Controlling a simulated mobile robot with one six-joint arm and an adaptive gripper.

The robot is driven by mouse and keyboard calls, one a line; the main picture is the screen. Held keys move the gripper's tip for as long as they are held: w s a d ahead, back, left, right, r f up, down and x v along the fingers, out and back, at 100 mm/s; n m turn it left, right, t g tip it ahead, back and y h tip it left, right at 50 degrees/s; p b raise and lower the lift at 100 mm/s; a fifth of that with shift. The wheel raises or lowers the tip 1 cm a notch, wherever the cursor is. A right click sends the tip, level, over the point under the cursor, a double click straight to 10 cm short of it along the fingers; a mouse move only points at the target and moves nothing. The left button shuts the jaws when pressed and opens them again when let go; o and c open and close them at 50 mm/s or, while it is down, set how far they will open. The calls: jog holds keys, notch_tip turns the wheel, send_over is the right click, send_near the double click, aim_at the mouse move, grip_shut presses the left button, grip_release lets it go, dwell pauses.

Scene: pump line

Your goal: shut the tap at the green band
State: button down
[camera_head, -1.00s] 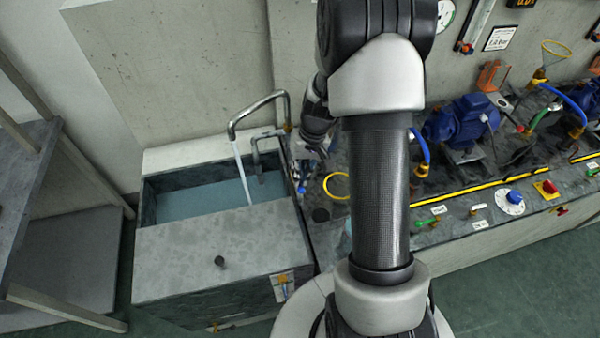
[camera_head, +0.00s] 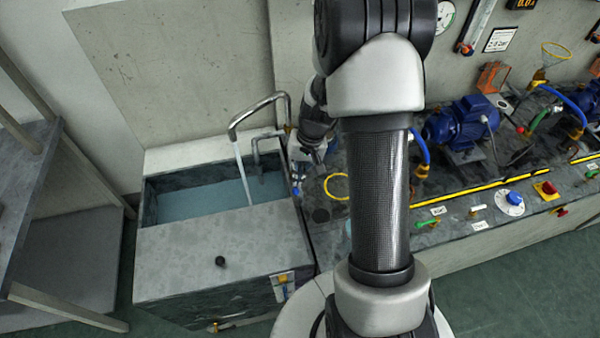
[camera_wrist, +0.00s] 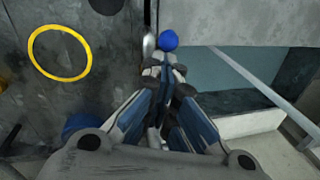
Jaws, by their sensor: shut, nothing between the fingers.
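My gripper (camera_head: 316,158) is beside the right edge of the water basin, partly behind my arm in the head view. In the wrist view, my gripper (camera_wrist: 165,68) is shut and empty. A blue ball knob (camera_wrist: 168,40) is just beyond its fingertips, by a grey metal piece; I cannot tell if they touch. A bent metal spout (camera_head: 262,101) pours a water stream (camera_head: 243,176) into the basin (camera_head: 222,249). I cannot make out a green band on any tap near the gripper.
A yellow ring (camera_head: 337,186) lies right of the basin; it also shows in the wrist view (camera_wrist: 60,52). Blue pumps (camera_head: 460,122) and hoses stand on the bench at right. Small green handles and a blue dial (camera_head: 514,198) line the bench front.

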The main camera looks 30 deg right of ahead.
jog(key=shift+w+a+f+m+t+h+p, duration=0.15)
jog(key=shift+a+m+p, duration=0.25)
jog(key=shift+m, duration=0.7)
jog(key=shift+w+a+m+t+h+p, duration=0.1)
jog(key=shift+a+m+p, duration=0.35)
jog(key=shift+m, duration=0.65)
jog(key=shift+w+a+f+m+t+h+p, duration=0.2)
jog(key=shift+m+p, duration=0.35)
jog(key=shift+m, duration=0.55)
jog(key=c, duration=1.7)
grip_release()
jog(key=shift+w, duration=0.1)
jog(key=shift+r, duration=0.2)
jog(key=r, duration=0.4)
jog(key=s+r, duration=0.1)
jog(key=r, duration=0.2)
jog(key=d+r, duration=0.1)
jog(key=r, duration=0.3)
jog(key=shift+s+d+r, duration=0.1)
jog(key=shift+s+r, duration=0.2)
jog(key=shift+s, duration=0.1)
